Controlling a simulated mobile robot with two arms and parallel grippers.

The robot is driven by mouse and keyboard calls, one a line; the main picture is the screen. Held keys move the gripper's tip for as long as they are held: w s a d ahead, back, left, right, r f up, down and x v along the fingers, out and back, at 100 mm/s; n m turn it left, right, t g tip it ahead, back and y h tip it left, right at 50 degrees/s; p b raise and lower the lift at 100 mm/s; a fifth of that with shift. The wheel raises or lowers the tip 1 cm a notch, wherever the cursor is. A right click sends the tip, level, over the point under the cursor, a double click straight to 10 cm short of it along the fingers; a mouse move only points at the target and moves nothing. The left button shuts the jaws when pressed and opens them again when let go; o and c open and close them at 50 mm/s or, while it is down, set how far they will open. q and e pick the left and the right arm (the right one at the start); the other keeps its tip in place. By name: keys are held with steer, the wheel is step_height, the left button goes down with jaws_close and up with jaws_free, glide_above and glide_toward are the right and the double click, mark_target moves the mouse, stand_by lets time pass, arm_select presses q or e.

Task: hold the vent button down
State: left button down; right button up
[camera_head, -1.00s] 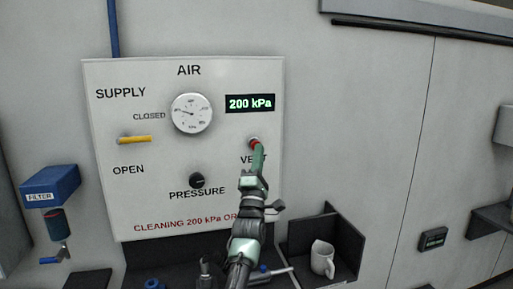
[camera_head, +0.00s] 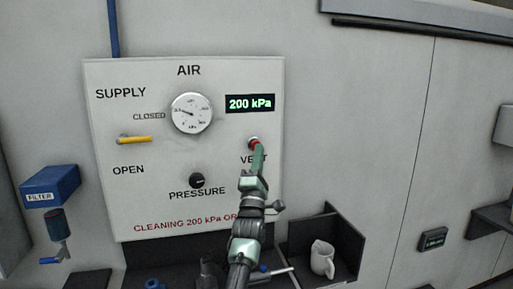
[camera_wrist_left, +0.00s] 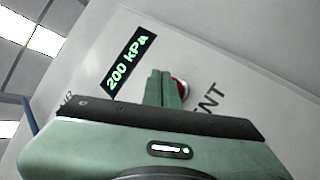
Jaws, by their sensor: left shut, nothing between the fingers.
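The vent button (camera_head: 254,141) is red with a pale ring, set on the white air panel (camera_head: 110,200) just above the word VENT. My left gripper (camera_head: 257,151) is shut and empty, its fingertips at the button and covering part of it. In the left wrist view the shut fingers (camera_wrist_left: 163,85) overlap the red button (camera_wrist_left: 180,88). I cannot tell how far the button is pushed in. The display (camera_head: 250,103) reads 200 kPa, also in the left wrist view (camera_wrist_left: 128,58). My right gripper is not in view.
The panel also holds a round gauge (camera_head: 191,114), a yellow supply handle (camera_head: 134,140) lying level by CLOSED, and a black pressure knob (camera_head: 197,181). A blue filter (camera_head: 50,187) hangs at left. A white jug (camera_head: 322,259) stands in a dark bin (camera_head: 345,240) at lower right.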

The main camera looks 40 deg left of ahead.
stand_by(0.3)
arm_select(q)
steer(key=shift+w+a+b, duration=0.3)
steer(key=shift+a+b, duration=0.05)
steer(key=shift+w+a+b, duration=0.3)
steer(key=shift+a+b, duration=0.1)
steer(key=shift+b, duration=0.1)
stand_by(0.7)
steer(key=shift+s+d+r, duration=0.1)
steer(key=shift+d, duration=0.1)
stand_by(0.4)
steer(key=shift+s+d+p, duration=0.45)
steer(key=shift+s+d, duration=0.05)
steer(key=s+d+p, duration=0.2)
steer(key=s+d, duration=0.1)
steer(key=shift+s+d, duration=0.15)
steer(key=shift+d, duration=0.25)
